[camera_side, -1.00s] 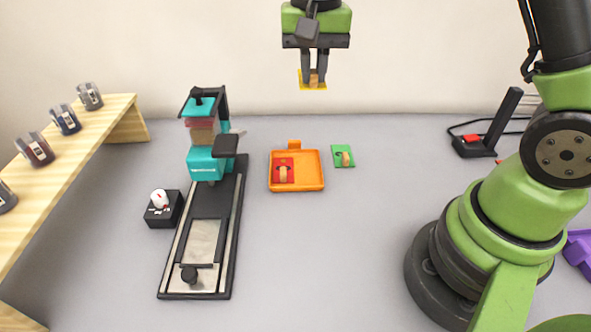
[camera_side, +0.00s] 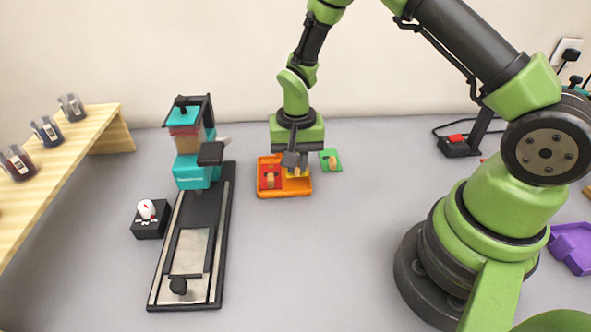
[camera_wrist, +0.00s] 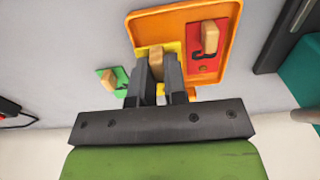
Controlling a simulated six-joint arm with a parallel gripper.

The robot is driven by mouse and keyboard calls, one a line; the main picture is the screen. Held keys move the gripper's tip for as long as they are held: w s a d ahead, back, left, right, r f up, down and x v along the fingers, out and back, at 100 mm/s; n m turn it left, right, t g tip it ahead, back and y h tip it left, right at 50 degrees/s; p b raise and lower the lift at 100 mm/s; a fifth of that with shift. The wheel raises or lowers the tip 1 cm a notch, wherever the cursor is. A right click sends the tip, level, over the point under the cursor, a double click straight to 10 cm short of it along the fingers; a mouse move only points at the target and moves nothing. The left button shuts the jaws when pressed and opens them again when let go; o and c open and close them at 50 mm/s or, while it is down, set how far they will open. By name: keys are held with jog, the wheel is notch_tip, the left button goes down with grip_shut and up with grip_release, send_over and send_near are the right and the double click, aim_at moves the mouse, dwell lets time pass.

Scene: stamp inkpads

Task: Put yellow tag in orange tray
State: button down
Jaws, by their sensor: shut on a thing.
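The yellow tag (camera_wrist: 172,47) is a flat yellow plate with a wooden grip block. My gripper (camera_wrist: 160,70) is shut on its block, and my fingers hide part of the plate. In the side view the yellow tag (camera_side: 297,173) is at the right part of the orange tray (camera_side: 284,194), low at tray level under my gripper (camera_side: 296,166). In the wrist view the orange tray (camera_wrist: 231,40) lies around and behind the tag. I cannot tell whether the tag touches the tray floor. A red tag (camera_side: 268,177) with a wooden block lies in the tray's left part.
A green tag (camera_side: 331,160) lies on the table just right of the tray. A teal and black stamping machine (camera_side: 196,172) stands to the left, with a small black box (camera_side: 150,224) beside it. A purple tray (camera_side: 572,246) is at the far right. The table in front is clear.

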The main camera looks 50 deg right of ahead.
jog(key=shift+f, duration=1.4)
jog(key=shift+f, duration=0.15)
jog(key=c, duration=1.4)
grip_release()
jog(key=shift+c, duration=0.2)
notch_tip(320, 180, up, 12)
jog(key=shift+r, duration=0.25)
jog(key=s+a+r+n+t+y, duration=0.1)
jog(key=s+r+n+t, duration=0.1)
jog(key=s+r, duration=0.45)
jog(key=s+a+r+n+t, duration=0.1)
jog(key=s+a+r+t, duration=0.2)
jog(key=r, duration=0.7)
jog(key=s+r+n+t+y, duration=0.1)
jog(key=s+n+t, duration=0.1)
jog(key=s, duration=0.7)
jog(key=shift+r, duration=0.15)
